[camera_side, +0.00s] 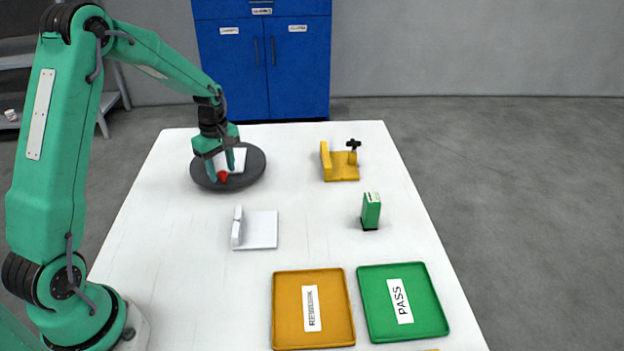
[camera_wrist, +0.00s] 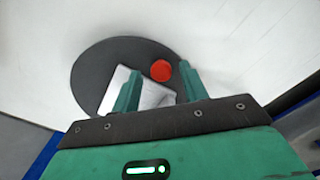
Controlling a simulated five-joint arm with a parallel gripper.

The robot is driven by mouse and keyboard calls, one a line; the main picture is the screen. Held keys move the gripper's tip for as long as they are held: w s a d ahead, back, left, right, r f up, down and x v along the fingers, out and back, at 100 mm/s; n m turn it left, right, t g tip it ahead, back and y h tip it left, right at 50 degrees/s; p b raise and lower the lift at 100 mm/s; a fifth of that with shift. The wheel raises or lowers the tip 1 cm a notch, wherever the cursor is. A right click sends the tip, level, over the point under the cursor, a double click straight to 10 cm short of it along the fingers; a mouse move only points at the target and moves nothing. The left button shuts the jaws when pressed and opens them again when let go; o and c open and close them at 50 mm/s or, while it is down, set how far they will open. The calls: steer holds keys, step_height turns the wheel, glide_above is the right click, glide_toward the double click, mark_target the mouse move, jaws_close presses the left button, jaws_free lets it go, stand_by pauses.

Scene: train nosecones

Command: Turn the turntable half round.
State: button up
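The turntable (camera_side: 257,173) is a dark grey disc at the far left of the table; it also shows in the wrist view (camera_wrist: 95,65). A red knob (camera_side: 222,177) stands near the disc's edge and shows as a round red top in the wrist view (camera_wrist: 161,70). My gripper (camera_side: 221,173) is over the disc, pointing down. Its two green fingers are apart, with the red knob near the tips between them, closer to the right finger in the wrist view. I cannot tell whether either finger touches it.
A yellow fixture with a black knob (camera_side: 341,168) stands right of the turntable. A white bracket (camera_side: 260,230) and an upright green block (camera_side: 371,211) stand nearer. An orange tray (camera_side: 283,318) and a green PASS tray (camera_side: 428,310) lie in front. The table between is clear.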

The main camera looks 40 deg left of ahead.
stand_by(0.3)
steer(key=shift+r, duration=3.8)
steer(key=shift+s+d+r, duration=0.1)
steer(key=shift+d+r, duration=0.1)
steer(key=shift+r, duration=0.05)
steer(key=s+d+r+m+t, duration=0.4)
steer(key=s+d+r+m, duration=0.8)
steer(key=s+d, duration=0.15)
steer(key=s+d+m+t, duration=0.1)
steer(key=s+d+m, duration=0.3)
steer(key=s+m, duration=0.2)
steer(key=shift+s+f+t, duration=0.3)
steer(key=shift+s+f, duration=0.05)
steer(key=shift+s, duration=0.25)
